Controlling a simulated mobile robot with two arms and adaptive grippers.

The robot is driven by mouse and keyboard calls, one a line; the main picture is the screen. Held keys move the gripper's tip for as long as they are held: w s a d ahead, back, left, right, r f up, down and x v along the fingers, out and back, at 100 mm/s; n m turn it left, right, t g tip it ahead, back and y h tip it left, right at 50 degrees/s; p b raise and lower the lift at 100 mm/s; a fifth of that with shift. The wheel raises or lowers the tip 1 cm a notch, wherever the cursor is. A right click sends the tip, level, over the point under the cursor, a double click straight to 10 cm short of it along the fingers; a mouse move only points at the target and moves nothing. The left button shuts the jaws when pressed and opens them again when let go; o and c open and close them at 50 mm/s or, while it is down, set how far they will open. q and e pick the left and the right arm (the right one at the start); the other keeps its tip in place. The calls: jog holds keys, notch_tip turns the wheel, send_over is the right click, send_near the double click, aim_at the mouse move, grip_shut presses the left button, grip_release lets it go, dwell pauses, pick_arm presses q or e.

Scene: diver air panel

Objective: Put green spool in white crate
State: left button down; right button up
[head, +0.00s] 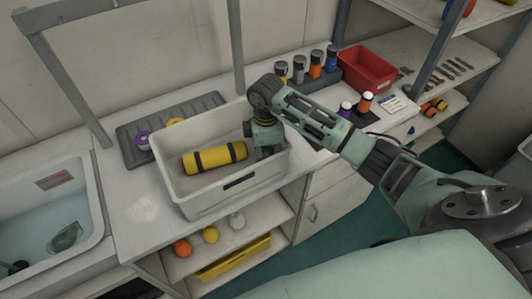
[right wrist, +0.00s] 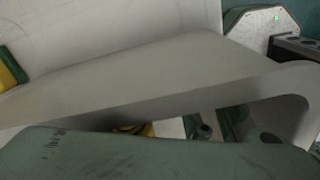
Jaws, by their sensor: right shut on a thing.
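The white crate (head: 212,200) stands on the counter with its open top up. A yellow cylinder with dark bands (head: 215,157) lies inside it. My right gripper (head: 268,152) points down inside the crate at its right end, beside the cylinder. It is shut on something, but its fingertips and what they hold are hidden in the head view. A broad pale surface and a grey-green surface fill much of the right wrist view, so the held thing cannot be made out there. I cannot pick out the green spool for certain. My left gripper is not in view.
A dark ribbed mat (head: 133,150) with a purple item (head: 142,140) lies behind the crate. Several bottles and a red bin (head: 367,69) stand along the back right. A water-filled sink (head: 45,225) is at left. Shelves (head: 470,75) rise at right.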

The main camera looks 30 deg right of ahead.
jog(key=shift+f, duration=0.1)
jog(key=o, duration=0.9)
